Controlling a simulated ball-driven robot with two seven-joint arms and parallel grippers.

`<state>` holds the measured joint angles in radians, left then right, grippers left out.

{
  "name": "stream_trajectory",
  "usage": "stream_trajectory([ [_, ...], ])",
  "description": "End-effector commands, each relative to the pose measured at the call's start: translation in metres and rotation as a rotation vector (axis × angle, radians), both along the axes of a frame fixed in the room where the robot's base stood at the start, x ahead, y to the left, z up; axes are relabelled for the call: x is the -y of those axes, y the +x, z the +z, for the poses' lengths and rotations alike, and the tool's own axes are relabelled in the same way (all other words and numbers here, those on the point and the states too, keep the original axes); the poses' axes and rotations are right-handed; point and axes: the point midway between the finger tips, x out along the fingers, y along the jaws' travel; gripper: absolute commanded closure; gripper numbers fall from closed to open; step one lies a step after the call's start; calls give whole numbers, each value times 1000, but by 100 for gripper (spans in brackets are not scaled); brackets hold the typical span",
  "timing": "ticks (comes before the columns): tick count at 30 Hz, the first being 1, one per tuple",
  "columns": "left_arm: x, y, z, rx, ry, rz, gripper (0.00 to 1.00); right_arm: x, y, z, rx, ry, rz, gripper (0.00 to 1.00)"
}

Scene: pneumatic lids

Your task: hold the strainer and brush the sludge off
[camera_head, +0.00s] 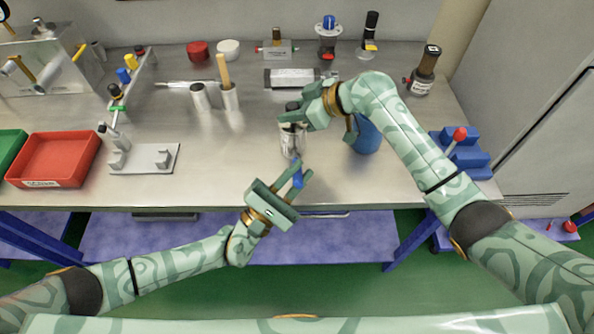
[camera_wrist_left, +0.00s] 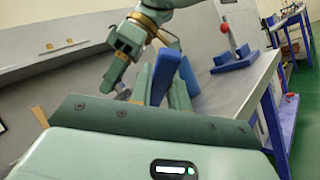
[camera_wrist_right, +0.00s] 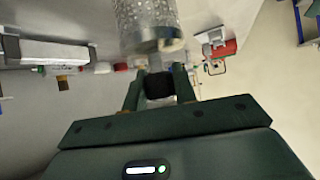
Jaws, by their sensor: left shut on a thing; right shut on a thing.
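The strainer (camera_head: 291,140) is a silvery mesh cylinder near the front edge of the bench. My right gripper (camera_head: 306,107) is shut on its dark upper end. In the right wrist view the mesh body (camera_wrist_right: 146,22) extends beyond the black grip (camera_wrist_right: 159,86) between the fingers. My left gripper (camera_head: 295,183) is shut on a blue-handled tool (camera_head: 298,179), likely the brush, just in front of and below the strainer. The blue handle also shows in the left wrist view (camera_wrist_left: 163,76). The brush's bristles and any sludge cannot be made out. Contact between brush and strainer cannot be told.
A blue container (camera_head: 367,137) stands close right of the strainer, partly behind my right arm. A red tray (camera_head: 55,160) and a grey fixture plate (camera_head: 145,158) are at left. Two cylinders (camera_head: 201,98) stand further back. A blue lever stand (camera_head: 465,158) is at right.

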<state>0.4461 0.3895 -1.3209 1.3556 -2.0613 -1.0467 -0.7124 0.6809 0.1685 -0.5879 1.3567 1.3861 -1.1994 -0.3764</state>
Motion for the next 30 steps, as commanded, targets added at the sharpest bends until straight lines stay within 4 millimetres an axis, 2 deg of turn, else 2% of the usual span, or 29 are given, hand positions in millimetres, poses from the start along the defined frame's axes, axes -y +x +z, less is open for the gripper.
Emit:
stream_trajectory([
  [13, 1, -2, -12, 0, 0, -1, 100, 0, -1, -2, -3, -3, 0, 96],
  [30, -2, 0, 4, 2, -1, -1, 100, 0, -1, -2, -3, -2, 0, 96],
])
